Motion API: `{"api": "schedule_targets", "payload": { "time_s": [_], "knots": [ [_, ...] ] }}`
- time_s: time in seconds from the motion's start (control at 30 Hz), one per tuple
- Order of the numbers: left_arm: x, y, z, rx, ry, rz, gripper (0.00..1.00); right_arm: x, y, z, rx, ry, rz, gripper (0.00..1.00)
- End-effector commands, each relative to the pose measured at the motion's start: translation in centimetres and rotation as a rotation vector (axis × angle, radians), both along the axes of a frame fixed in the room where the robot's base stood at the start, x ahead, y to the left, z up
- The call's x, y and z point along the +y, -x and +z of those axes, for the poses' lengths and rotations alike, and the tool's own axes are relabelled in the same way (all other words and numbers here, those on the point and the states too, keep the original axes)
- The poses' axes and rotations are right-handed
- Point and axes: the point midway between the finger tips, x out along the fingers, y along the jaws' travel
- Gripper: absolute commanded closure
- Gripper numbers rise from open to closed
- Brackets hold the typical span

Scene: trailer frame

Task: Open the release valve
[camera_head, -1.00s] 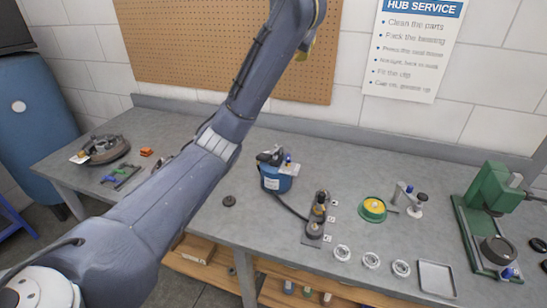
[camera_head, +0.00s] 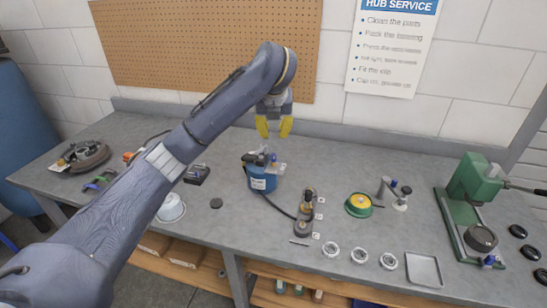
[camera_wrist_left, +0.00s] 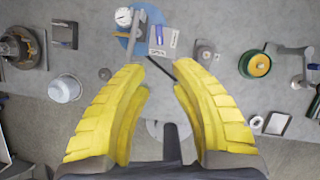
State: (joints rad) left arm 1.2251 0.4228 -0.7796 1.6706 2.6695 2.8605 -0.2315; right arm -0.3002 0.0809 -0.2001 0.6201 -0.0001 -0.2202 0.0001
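A blue pot (camera_head: 263,182) with a white label stands on the grey bench, with dark fittings on its top. A small blue lever (camera_head: 273,159) beside a pale plate stands at its top right; this could be the release valve. In the left wrist view the pot (camera_wrist_left: 121,44), a white gauge (camera_wrist_left: 124,16) and the blue lever (camera_wrist_left: 160,35) lie beyond the fingertips. My left gripper (camera_head: 274,127) has yellow fingers spread apart with nothing between them. It hangs above the pot, apart from it; the fingers also show in the wrist view (camera_wrist_left: 160,80). My right gripper is out of view.
A black hose runs from the pot to a dark fixture (camera_head: 305,212). A green-rimmed yellow disc (camera_head: 358,204), several white rings, a tray (camera_head: 424,270) and a green press (camera_head: 470,205) stand to the right. A white bowl (camera_head: 171,208) is left of the pot.

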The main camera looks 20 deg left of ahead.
Motion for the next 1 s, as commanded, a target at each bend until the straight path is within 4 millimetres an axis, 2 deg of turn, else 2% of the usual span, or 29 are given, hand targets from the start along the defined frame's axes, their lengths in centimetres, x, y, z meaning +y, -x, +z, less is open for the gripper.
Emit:
{"api": "schedule_targets", "payload": {
  "time_s": [0.03, 0.43, 0.67, 1.0],
  "knots": [
    [0.0, -0.2, -0.9, 0.006, 0.002, 0.001, 0.77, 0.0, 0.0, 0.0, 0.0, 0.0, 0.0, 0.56],
    [0.6, -2.3, -6.5, 0.005, 0.001, 0.0, 0.77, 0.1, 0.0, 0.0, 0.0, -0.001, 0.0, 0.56],
    [0.6, -3.2, -7.8, -0.004, 0.005, -0.004, 0.77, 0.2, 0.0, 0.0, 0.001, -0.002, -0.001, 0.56],
    [1.1, -4.3, -11.1, 0.002, 0.003, -0.002, 0.77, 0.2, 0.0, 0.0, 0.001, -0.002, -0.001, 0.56]
  ]
}}
